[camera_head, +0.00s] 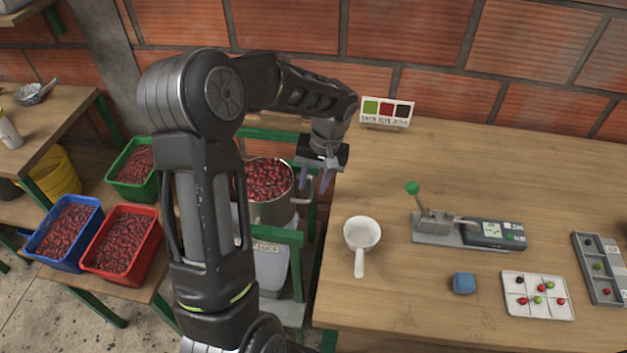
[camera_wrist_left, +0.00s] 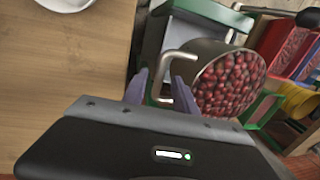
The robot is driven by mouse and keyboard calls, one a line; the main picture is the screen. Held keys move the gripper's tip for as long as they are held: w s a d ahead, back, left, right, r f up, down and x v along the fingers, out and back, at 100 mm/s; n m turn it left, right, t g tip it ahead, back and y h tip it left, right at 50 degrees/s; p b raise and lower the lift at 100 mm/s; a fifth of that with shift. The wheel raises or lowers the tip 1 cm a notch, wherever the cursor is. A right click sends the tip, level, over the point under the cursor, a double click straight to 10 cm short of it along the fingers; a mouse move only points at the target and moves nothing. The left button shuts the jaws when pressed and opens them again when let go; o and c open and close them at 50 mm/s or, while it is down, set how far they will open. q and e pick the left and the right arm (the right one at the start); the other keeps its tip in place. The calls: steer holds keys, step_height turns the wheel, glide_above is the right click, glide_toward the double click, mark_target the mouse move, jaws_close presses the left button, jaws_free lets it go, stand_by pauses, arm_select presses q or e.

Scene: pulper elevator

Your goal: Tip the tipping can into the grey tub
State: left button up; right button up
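The tipping can (camera_head: 270,180) is a metal can full of red cherries, held in a green frame left of the table. In the left wrist view the can (camera_wrist_left: 208,62) shows its cherries and a bent metal handle (camera_wrist_left: 168,66). The grey tub (camera_head: 270,268), with a label on its front, stands below the can and is partly hidden by my left arm. My left gripper (camera_head: 315,182) points down at the can's handle. Its two purple fingers (camera_wrist_left: 160,92) are apart, with the handle close to or between them; I cannot tell if they touch it. My right gripper is out of view.
Red (camera_head: 122,240), blue (camera_head: 66,232) and green (camera_head: 133,170) crates of cherries stand at left.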

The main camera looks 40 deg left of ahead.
arm_select(q)
jaws_close()
stand_by(0.4)
stand_by(1.1)
